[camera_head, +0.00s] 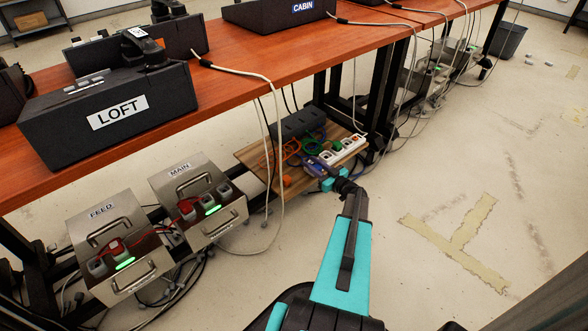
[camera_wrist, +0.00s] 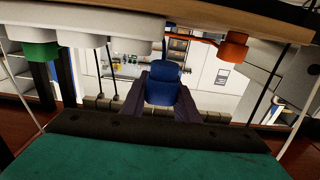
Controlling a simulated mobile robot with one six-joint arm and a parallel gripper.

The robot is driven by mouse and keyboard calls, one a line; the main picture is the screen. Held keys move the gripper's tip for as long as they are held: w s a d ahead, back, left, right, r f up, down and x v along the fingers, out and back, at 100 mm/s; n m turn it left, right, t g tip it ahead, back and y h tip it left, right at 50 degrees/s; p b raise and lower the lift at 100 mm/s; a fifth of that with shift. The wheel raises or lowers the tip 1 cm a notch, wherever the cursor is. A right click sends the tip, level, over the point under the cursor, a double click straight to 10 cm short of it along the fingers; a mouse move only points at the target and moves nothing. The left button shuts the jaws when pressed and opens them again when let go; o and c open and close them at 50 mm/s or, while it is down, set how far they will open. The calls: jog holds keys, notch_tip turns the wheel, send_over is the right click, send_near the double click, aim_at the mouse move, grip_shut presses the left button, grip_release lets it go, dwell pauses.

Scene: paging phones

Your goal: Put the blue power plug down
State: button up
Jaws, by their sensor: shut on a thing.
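The blue power plug (camera_wrist: 164,84) is between the two dark fingers of my gripper (camera_wrist: 163,90) in the wrist view. The fingers are shut on its sides, and its upper part shows clear of them. In the head view my gripper (camera_head: 328,178) is low beside the front edge of a wooden board (camera_head: 252,157), next to a white power strip (camera_head: 348,149) with several plugs. The held plug is too small and covered there to make out surely. I cannot tell whether it touches the board or the floor.
An orange plug (camera_wrist: 233,46) and a green plug (camera_wrist: 38,52) are close to my gripper. Coloured cords cross the board. Metal boxes FEED (camera_head: 118,240) and MAIN (camera_head: 200,195) stand left under the red-brown table (camera_head: 240,48). Open floor (camera_head: 440,170) lies right, with yellowish tape.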

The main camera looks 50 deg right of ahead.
jog(key=w+a+b, duration=0.1)
jog(key=w, duration=0.1)
jog(key=w+a+b, duration=0.1)
jog(key=w+a, duration=0.1)
jog(key=w, duration=0.1)
jog(key=w+a, duration=0.1)
jog(key=w, duration=0.1)
jog(key=shift+w+a+f+b, duration=0.15)
jog(key=shift+w+f+b, duration=0.15)
jog(key=shift+f+b, duration=0.1)
jog(key=shift+f+b, duration=1.2)
jog(key=shift+f, duration=0.55)
jog(key=shift+f, duration=0.1)
jog(key=o, duration=0.8)
jog(key=shift+s+r+p, duration=0.2)
jog(key=shift+s+p, duration=0.15)
jog(key=shift+s, duration=0.4)
jog(key=s+p, duration=0.3)
jog(key=s, duration=0.7)
jog(key=shift+s+a, duration=0.3)
jog(key=shift+a, duration=0.15)
